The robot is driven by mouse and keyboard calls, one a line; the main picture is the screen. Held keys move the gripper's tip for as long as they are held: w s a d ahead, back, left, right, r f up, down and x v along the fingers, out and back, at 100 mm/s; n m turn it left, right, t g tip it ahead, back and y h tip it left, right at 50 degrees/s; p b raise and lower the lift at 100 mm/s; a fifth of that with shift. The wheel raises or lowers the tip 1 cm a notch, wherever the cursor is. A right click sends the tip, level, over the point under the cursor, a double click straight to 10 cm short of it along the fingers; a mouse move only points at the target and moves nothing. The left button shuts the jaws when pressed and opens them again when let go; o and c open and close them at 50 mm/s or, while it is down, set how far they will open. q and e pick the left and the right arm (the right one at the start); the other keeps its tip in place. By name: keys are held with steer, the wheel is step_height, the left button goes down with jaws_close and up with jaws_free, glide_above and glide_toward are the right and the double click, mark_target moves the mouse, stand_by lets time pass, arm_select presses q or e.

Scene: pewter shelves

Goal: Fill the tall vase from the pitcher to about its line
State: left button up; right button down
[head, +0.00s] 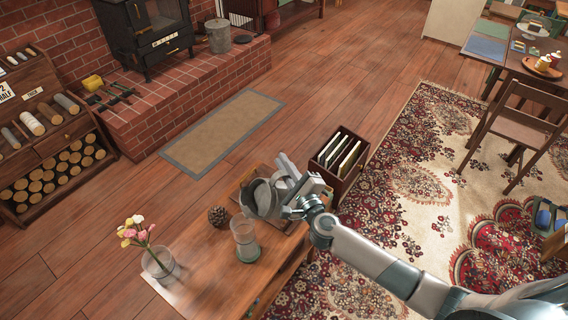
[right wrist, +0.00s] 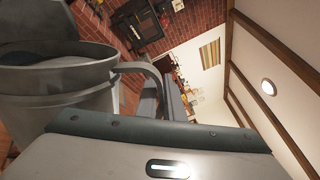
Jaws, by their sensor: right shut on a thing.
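A grey metal pitcher (head: 262,199) is above the wooden table, behind and slightly right of a tall clear glass vase (head: 243,232). My right gripper (head: 293,194) is shut on the pitcher at its handle side. In the right wrist view the pitcher (right wrist: 65,95) fills the left side, with its rim and curved handle showing. The vase stands upright on a greenish round base and looks empty; I cannot make out a line on it. No stream between pitcher and vase shows. My left gripper is not in view.
A glass with pink and yellow flowers (head: 158,262) stands at the table's left end. A pinecone (head: 218,216) lies near the vase. A wooden tray (head: 240,182) is under the pitcher area. A box of files (head: 340,150) stands beyond the table's right end.

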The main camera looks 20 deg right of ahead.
steer(key=shift+a+r+n+p, duration=0.8)
steer(key=shift+a+r+p, duration=0.3)
steer(key=shift+p, duration=1)
stand_by(5.9)
